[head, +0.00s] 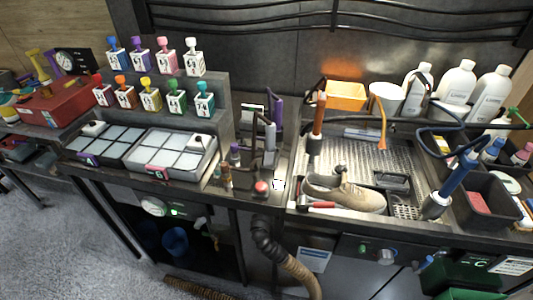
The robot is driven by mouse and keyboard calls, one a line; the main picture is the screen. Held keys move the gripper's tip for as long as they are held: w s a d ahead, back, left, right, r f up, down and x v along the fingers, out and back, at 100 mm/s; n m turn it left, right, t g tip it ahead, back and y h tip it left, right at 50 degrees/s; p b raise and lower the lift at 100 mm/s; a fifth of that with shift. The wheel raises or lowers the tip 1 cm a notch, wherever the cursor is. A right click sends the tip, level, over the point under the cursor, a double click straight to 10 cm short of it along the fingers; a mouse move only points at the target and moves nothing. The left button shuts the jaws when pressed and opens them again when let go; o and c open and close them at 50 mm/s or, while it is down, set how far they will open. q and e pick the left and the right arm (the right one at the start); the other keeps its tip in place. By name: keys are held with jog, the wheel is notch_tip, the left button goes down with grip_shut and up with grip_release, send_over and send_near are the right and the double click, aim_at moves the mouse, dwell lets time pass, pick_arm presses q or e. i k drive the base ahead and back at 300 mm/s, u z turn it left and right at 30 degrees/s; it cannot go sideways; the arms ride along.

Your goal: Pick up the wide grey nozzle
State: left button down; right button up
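Neither of my grippers is in view. A stand at the middle of the bench holds several slim upright tools. One is a grey upright piece (270,136), which may be the wide grey nozzle, though it is too small to be sure. A purple piece (278,112) stands right behind it. A blue tool with a greyish flared lower end (437,204) leans at the right of the wash tray, and I cannot tell whether that end is a nozzle.
A beige sneaker (345,193) lies in the metal wash tray (345,155). White bottles (457,82) and an orange bin (346,97) stand behind it. A sorting tray (170,153) is left of the stand. A brown corrugated hose (300,274) hangs in front of the bench.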

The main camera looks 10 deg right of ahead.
aim_at(271, 154)
jog(key=k, duration=0.45)
jog(key=u, duration=1.75)
jog(key=i, duration=1.25)
jog(key=z, duration=1.95)
